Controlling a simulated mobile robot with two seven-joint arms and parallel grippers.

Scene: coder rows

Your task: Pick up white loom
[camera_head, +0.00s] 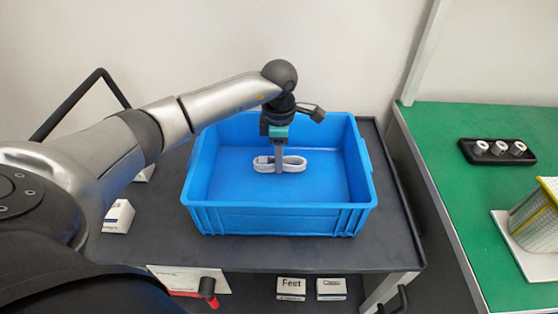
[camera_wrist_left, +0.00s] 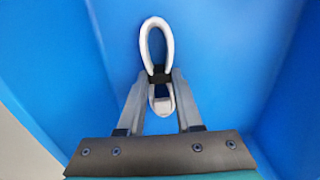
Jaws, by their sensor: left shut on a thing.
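The white loom (camera_head: 293,164) is a looped, bundled white cable inside the blue crate (camera_head: 279,219). My left gripper (camera_head: 279,168) reaches down into the crate from above and is shut on the loom near its middle. In the left wrist view, the loom (camera_wrist_left: 156,40) shows as a white loop with a dark band, and the fingers of the left gripper (camera_wrist_left: 160,85) close around that banded part. The fingers hide part of the loom. I cannot tell whether the loom touches the crate floor. My right gripper is in neither view.
The crate stands on a dark cart top (camera_head: 300,255). To the right, a green table (camera_head: 455,200) holds a black tray (camera_head: 497,160) with white round parts and a yellowish cylinder (camera_head: 538,220). Small white boxes (camera_head: 291,289) sit below the cart top. The crate is otherwise empty.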

